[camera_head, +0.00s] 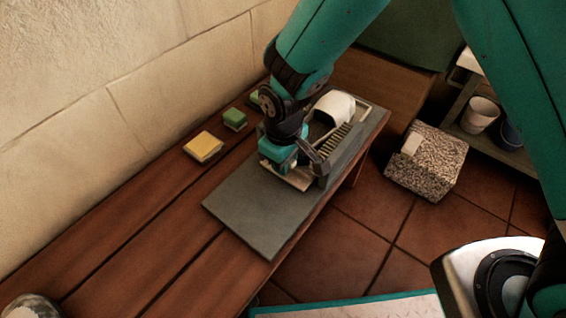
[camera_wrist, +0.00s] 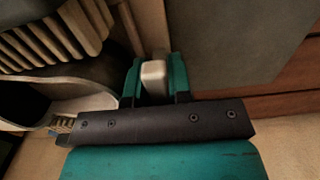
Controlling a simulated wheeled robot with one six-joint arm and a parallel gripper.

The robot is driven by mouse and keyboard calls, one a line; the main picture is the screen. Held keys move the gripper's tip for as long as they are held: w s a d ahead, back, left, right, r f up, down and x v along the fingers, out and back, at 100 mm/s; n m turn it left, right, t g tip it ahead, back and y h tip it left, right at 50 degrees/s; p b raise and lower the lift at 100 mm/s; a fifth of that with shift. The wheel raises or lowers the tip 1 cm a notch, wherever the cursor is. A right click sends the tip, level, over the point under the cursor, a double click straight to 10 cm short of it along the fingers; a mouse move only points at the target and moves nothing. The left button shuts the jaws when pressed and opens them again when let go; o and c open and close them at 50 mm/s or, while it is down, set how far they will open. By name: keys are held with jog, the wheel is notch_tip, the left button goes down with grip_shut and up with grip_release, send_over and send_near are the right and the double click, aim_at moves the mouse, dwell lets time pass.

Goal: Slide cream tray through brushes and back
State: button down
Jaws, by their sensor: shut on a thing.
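My gripper (camera_head: 298,164) is low over a grey board on the bench. In the wrist view my gripper (camera_wrist: 155,82) is shut on a small cream block (camera_wrist: 153,72), which looks like the cream tray's handle. The cream tray (camera_head: 292,182) shows partly as a pale edge under my gripper; my wrist hides much of it. The brushes (camera_head: 334,142) stand in a row just beyond my gripper, and their tan bristles (camera_wrist: 42,38) fill the upper left of the wrist view. A white rounded object (camera_head: 336,106) sits behind the brushes; I cannot tell how it rests.
The near part of the grey board (camera_head: 250,218) is bare. A yellow sponge (camera_head: 203,146) and green blocks (camera_head: 234,119) lie on the bench by the wall (camera_head: 70,125). A speckled block (camera_head: 428,165) stands right of the bench, near a shelf with a pale cup (camera_head: 481,113).

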jog(key=shift+w+d, duration=0.55)
jog(key=shift+w, duration=0.25)
jog(key=c, duration=1.3)
grip_release()
jog(key=shift+d, duration=0.1)
jog(key=shift+r, duration=0.1)
jog(key=shift+r+p, duration=0.3)
jog(key=shift+p, duration=0.05)
notch_tip(320, 180, up, 17)
jog(key=p, duration=0.5)
jog(key=shift+f+p, duration=0.15)
jog(key=shift+p, duration=0.2)
